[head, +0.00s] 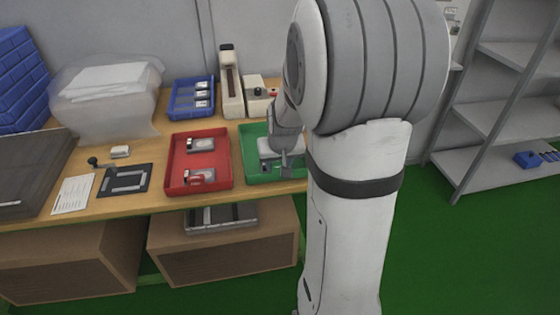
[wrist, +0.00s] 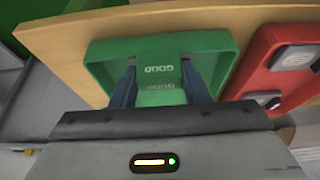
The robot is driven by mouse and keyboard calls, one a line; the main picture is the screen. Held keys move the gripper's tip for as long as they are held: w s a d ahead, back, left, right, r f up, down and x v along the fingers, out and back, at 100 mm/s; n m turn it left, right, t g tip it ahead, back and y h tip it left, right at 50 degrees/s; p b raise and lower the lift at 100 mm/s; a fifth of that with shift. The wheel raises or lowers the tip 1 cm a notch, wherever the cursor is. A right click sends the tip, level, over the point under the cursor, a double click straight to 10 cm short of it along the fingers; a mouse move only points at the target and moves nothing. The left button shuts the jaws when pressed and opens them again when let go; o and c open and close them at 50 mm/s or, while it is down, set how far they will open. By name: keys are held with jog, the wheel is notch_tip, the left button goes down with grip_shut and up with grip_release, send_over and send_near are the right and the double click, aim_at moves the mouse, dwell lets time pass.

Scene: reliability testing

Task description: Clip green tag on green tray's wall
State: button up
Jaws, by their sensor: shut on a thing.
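The green tray (head: 254,170) stands on the table right of the red tray, partly hidden by my arm in the head view. In the wrist view the green tray (wrist: 102,50) lies under and beyond my fingers. My gripper (wrist: 158,82) is shut on the green tag (wrist: 160,72), which has pale markings and sits between the two dark fingers. The tag overlaps the tray in this view; I cannot tell whether it touches the wall. In the head view my gripper (head: 286,163) is over the green tray, and the tag cannot be made out.
The red tray (head: 170,165) with grey devices and a red tag is close on the left. A blue bin (head: 178,98) and a tall beige device (head: 230,85) stand behind. A dark plate (head: 125,180) and paper lie at the left. Grey shelves (head: 490,120) stand at the right.

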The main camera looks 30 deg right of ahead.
jog(key=shift+f+b, duration=0.35)
jog(key=shift+f, duration=0.15)
jog(key=shift+r+p, duration=0.4)
jog(key=shift+r, duration=0.25)
dwell(0.6)
jog(key=shift+f+b, duration=0.55)
jog(key=shift+f, duration=0.1)
dwell(0.9)
jog(key=o, duration=1)
jog(key=shift+o, duration=0.2)
jog(key=shift+r, duration=0.15)
jog(key=shift+r+p, duration=2.5)
jog(key=shift+r, duration=0.95)
